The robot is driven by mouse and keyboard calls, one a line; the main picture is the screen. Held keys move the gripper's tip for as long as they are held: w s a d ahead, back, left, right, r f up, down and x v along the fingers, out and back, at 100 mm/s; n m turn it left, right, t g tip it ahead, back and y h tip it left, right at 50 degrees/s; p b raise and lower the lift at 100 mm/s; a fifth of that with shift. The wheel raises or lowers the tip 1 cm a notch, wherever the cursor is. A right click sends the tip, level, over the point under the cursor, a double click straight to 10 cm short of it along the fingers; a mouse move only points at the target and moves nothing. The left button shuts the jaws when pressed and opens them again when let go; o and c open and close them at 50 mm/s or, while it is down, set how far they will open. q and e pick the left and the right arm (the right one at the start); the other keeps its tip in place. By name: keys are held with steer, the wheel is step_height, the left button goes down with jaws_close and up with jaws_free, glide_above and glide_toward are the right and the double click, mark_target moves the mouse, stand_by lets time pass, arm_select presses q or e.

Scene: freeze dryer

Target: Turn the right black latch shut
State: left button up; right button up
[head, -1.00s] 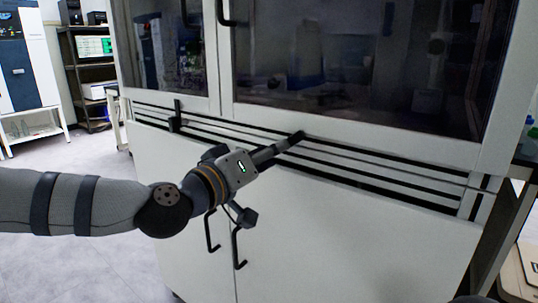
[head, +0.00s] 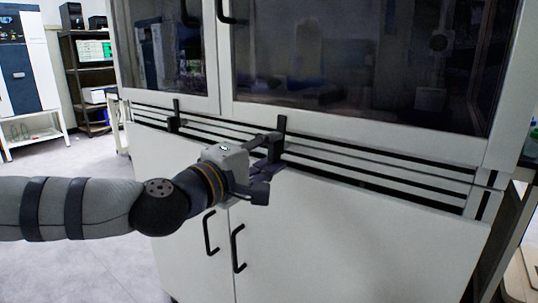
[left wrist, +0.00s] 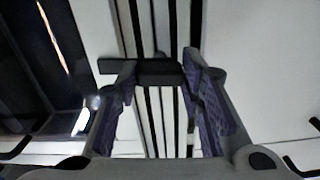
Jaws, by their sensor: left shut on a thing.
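The right black latch (head: 282,128) is on the striped band across the front of the white cabinet. It now stands upright, like the left black latch (head: 176,108) further left. My left gripper (head: 270,152) is at the right latch, with its fingers around the latch's body. In the left wrist view the latch (left wrist: 158,72) sits between the two fingertips of my left gripper (left wrist: 160,83), and its dark bar sticks out past one finger. The fingers partly hide the latch in the head view. My right gripper is in neither view.
Dark glass doors (head: 350,65) are above the band. Below it are white lower doors (head: 330,235) with two black handles (head: 237,248) under my left gripper. A shelf rack (head: 90,80) stands at the back left. Open floor lies at the left.

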arm_select(q)
steer(key=shift+n, duration=0.5)
steer(key=o, duration=1.2)
steer(key=shift+c, duration=0.2)
steer(key=v, duration=1.2)
steer(key=shift+d+f, duration=0.1)
